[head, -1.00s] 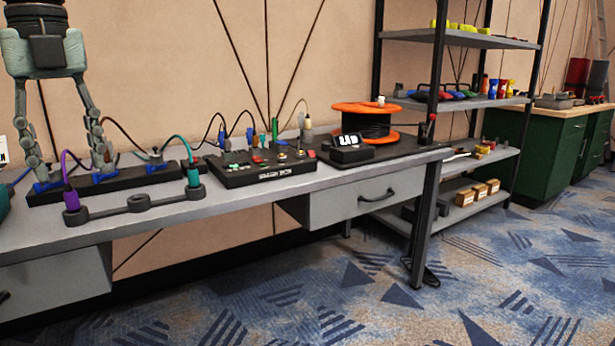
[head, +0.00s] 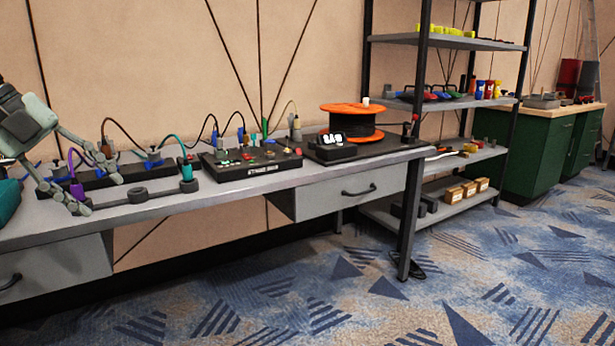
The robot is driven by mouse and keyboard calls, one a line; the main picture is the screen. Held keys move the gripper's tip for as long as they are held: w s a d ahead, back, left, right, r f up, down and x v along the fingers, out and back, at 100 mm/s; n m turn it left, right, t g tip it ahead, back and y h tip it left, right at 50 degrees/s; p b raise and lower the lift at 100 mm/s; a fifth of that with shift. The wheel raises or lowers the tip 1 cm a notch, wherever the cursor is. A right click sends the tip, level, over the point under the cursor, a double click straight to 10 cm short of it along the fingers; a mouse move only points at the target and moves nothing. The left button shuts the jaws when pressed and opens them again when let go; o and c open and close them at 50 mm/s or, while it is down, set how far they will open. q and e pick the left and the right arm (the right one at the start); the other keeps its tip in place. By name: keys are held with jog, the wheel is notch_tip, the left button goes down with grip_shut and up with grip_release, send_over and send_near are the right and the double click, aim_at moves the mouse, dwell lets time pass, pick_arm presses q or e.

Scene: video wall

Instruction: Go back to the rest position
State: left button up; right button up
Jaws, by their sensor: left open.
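My left gripper (head: 104,192) reaches in from the left edge in the head view, tilted, with its two fingers spread apart and nothing between them. It is over the left part of the grey workbench (head: 235,192), near the purple plug (head: 76,186) and the dark bar with plug holes (head: 138,196). I cannot tell whether a finger touches either one. My right gripper is not in view.
A black control box (head: 250,160), an orange cable spool (head: 352,107) and a small display (head: 333,148) stand on the bench. A metal shelf (head: 455,42) and a green cabinet (head: 530,150) are to the right. The carpet (head: 330,290) in front is clear.

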pick_arm(q)
jog(key=w+a+f+n+t+p, duration=0.3)
jog(key=w+a+f+n+t, duration=0.2)
jog(key=a+f+n+t, duration=0.5)
jog(key=s+a+f+n+t+y+p, duration=0.1)
jog(key=s+a+f+n+y, duration=0.2)
jog(key=f, duration=0.5)
jog(key=s+a+f+n+y, duration=0.2)
jog(key=s+f+n+y, duration=0.15)
jog(key=f, duration=0.35)
jog(key=s+d+f+n+g+y+p, duration=0.1)
jog(key=s+d+f+n+g, duration=0.2)
jog(key=s+f, duration=0.3)
jog(key=s+d+f+n+g+y+p, duration=0.1)
jog(key=s+d+f+n+g+y, duration=0.2)
jog(key=f, duration=0.6)
jog(key=s+d+f+n+g+h, duration=0.2)
jog(key=s+d+f+g, duration=0.3)
jog(key=s+d, duration=0.9)
notch_tip(320, 180, down, 3)
jog(key=shift+d+r+g+h+p, duration=0.15)
jog(key=shift+d+g+h+p, duration=0.2)
jog(key=shift+d+h, duration=0.6)
